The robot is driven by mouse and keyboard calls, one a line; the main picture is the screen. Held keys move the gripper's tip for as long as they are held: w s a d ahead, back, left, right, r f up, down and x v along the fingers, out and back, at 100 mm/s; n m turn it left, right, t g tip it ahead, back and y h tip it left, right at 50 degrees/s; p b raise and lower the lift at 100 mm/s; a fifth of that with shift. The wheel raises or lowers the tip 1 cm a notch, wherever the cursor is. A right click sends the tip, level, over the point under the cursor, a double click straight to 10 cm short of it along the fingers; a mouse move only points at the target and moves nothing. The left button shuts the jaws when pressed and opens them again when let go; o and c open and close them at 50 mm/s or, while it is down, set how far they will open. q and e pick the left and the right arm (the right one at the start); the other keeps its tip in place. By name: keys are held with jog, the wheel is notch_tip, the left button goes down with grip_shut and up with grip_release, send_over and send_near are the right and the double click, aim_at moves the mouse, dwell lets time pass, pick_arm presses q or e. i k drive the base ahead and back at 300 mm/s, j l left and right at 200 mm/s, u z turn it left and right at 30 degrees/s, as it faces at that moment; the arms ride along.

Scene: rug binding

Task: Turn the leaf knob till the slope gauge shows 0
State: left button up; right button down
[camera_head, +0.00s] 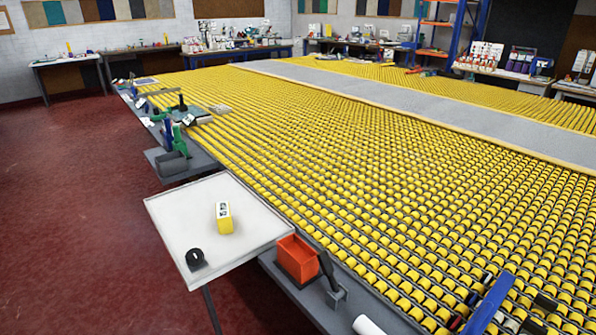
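A white square leaf (168,222) with a pale rim juts out from the left side of the long roller table. A small yellow box with a white and black top (223,217) stands on it near the middle. It looks like the slope gauge, but its reading is too small to make out. I cannot tell whether the leaf is level. Neither of my grippers shows.
The roller table (330,150) with rows of yellow rollers fills the right. An orange bin (297,258) and a dark upright part are mounted beside the leaf. Green and black clamp-like tools (178,140) stand on the table's left edge. The red floor (70,190) at left is clear.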

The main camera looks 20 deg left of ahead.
aim_at(195, 257)
jog(key=u, duration=1.3)
